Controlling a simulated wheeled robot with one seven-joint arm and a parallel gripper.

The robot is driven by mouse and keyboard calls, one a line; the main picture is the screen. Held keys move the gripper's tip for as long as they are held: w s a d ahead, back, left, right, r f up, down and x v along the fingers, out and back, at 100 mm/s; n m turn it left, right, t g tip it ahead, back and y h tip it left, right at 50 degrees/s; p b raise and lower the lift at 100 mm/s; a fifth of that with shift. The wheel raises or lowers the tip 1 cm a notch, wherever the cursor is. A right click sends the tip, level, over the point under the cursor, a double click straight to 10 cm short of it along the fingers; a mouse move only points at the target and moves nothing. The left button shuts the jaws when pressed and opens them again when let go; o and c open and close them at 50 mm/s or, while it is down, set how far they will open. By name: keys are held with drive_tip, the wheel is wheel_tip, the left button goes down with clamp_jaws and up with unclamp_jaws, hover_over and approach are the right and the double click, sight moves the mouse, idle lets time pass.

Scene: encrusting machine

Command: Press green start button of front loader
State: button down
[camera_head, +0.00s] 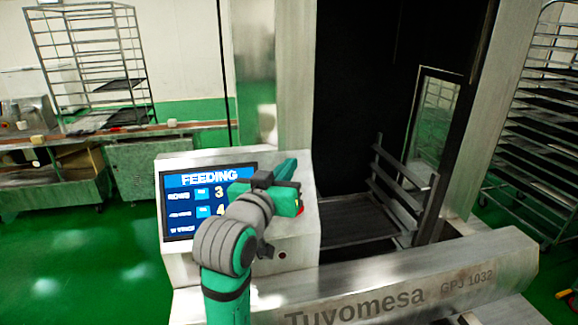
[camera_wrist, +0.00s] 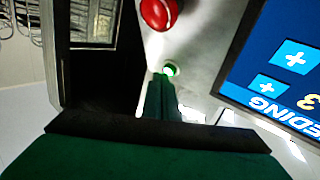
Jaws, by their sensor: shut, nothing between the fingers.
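The front loader's control panel (camera_head: 172,260) stands in the middle of the head view. The green start button (camera_wrist: 170,68) shows in the wrist view as a small lit green round with a pale ring, just past my fingertips. A larger red button (camera_wrist: 158,12) lies beyond it; its edge shows in the head view (camera_head: 300,211). My gripper (camera_wrist: 161,82) is shut and empty, its green fingers pointing at the green button. It also shows in the head view (camera_head: 288,190), over the panel's right part, hiding the green button. I cannot tell whether the fingertips touch the button.
The blue "FEEDING" screen (camera_head: 180,215) is left of my gripper and partly behind my arm. The machine's dark opening (camera_head: 345,150) lies to the right. A metal rail (camera_head: 400,293) runs along the front. A wire rack (camera_head: 548,120) stands far right; green floor is clear at left.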

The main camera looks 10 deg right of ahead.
drive_tip(key=shift+s+r, duration=0.25)
drive_tip(key=shift+s, duration=0.15)
